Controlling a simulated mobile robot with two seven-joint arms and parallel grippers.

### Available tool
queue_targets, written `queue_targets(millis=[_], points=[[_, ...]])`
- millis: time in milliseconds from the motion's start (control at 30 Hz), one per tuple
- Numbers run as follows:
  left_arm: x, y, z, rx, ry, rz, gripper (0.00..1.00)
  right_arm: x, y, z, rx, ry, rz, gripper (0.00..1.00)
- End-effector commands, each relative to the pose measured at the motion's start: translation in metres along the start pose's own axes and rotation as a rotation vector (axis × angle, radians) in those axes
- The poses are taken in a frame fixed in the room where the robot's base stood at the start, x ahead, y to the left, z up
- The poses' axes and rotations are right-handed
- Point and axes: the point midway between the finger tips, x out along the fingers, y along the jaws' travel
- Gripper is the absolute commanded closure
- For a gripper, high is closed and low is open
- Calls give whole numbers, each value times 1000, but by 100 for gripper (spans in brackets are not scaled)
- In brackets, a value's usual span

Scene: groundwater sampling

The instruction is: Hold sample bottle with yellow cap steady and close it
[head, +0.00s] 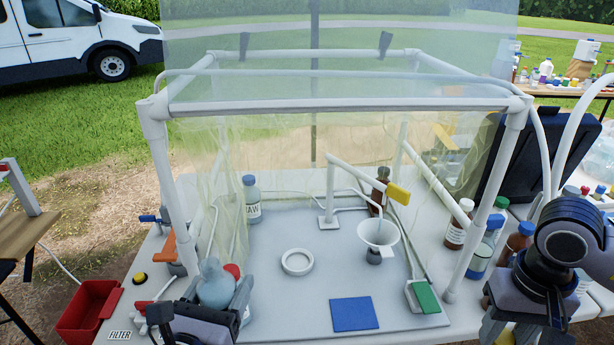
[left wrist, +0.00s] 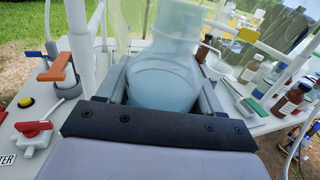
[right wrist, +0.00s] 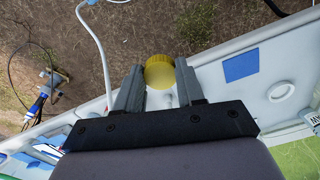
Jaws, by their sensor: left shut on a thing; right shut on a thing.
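My left gripper (head: 219,296) is shut around the body of a pale blue, translucent sample bottle (head: 214,288) at the near left of the table. The bottle fills the space between the fingers in the left wrist view (left wrist: 165,82); its top is cut off there. No yellow cap shows on it in the head view. My right gripper (right wrist: 159,85) is shut on a round, ribbed yellow cap (right wrist: 160,70), held between its fingertips beyond the table's front edge. In the head view this gripper is at the bottom right, largely hidden by my arm, well apart from the bottle.
A white pipe frame (head: 158,165) with clear sheeting surrounds the work area. Inside are a white ring (head: 297,262), a blue pad (head: 354,314), a funnel (head: 378,233) and a RAW bottle (head: 251,200). Several bottles stand at right. A red bin (head: 88,308) is at left.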

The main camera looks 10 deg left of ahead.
Motion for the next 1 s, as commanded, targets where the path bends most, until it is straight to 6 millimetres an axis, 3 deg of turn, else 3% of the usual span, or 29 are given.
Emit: queue_targets(millis=[167, 267, 700, 1000], points=[[0, -5, 2, 1, -3, -22, 89, 0, 0, 0, 0, 0, 0, 90], [-1, -18, 3, 3, -5, -80, 89, 0, 0, 0, 0, 0, 0, 90], [-14, -117, 9, 3, -6, -520, 89, 0, 0, 0, 0, 0, 0, 90], [-18, -152, 10, 1, -4, -672, 89, 0, 0, 0, 0, 0, 0, 90]])
